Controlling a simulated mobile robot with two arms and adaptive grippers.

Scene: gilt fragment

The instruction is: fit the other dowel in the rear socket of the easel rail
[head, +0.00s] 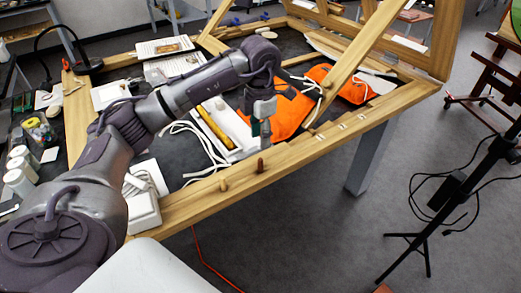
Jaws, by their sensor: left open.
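A pale wooden dowel (222,184) stands upright on the long wooden rail (300,148) along the table's near side. A dark brown dowel (260,165) stands upright on the same rail, a little to its right. My left gripper (265,131) points down just beyond the rail, above and behind the dark dowel and apart from it. It is open, with nothing seen between its fingers, which look small and edge-on. Small pale marks (341,126) show on the rail further right; I cannot tell whether they are sockets. My right gripper is not in view.
A white tray (240,151) with a yellow-handled tool lies beyond the rail. Orange cloths (290,111) and white cords lie near it. A slanting wooden beam (362,52) rises at the right. A white box (144,212) stands at the rail's left end. Jars (19,181) stand far left.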

